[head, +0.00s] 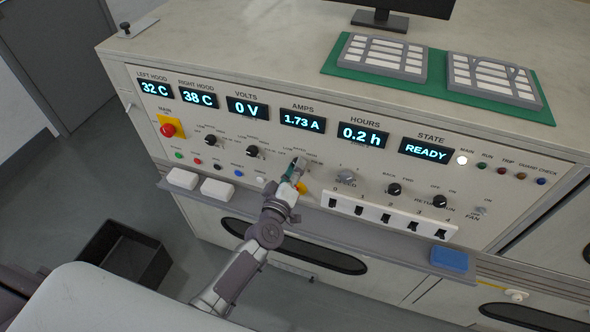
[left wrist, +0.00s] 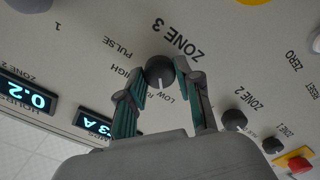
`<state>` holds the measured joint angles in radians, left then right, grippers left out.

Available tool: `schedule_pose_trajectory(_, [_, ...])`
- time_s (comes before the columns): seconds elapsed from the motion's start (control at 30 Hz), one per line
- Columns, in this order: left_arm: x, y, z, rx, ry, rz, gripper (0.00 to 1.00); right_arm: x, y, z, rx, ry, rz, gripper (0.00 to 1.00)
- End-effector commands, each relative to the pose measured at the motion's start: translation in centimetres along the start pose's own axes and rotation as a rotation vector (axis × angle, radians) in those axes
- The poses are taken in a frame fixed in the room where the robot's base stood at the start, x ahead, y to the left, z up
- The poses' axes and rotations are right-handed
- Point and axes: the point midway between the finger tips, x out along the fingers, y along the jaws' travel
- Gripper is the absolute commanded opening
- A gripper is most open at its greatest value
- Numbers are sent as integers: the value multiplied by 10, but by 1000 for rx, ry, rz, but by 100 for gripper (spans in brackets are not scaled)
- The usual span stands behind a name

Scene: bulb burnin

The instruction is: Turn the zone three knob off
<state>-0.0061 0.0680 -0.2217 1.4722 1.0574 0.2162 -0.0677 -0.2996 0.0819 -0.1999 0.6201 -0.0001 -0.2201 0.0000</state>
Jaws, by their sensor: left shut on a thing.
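The zone three knob (head: 300,162) is on the sloped front panel (head: 270,152), mostly hidden by my left gripper in the head view. In the left wrist view the dark round knob (left wrist: 160,72) sits beside the ZONE 3 label. A short white mark shows at the knob's lower edge, on the side of the LOW lettering. My left gripper (head: 293,172) has its two green-padded fingers on either side of the knob and is shut on it; the fingers also show in the left wrist view (left wrist: 161,76). My right gripper is not in view.
The zone 2 knob (left wrist: 234,120) and zone 1 knob (left wrist: 272,145) lie beside it. A red stop button (head: 168,130) is at the panel's left. A row of black switches (head: 386,218) and a ledge with a blue block (head: 450,259) lie to the right.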

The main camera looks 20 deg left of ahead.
Motion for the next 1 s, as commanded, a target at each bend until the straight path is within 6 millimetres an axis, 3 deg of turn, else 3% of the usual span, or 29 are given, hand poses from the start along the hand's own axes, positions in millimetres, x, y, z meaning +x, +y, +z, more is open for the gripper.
schedule_pose_trajectory(0.5, [0, -2, 1, -458, 0, -1, 0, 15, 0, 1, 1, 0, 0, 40])
schedule_pose_trajectory(1.0, [0, -2, 1, -661, -1, -1, 0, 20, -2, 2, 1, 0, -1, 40])
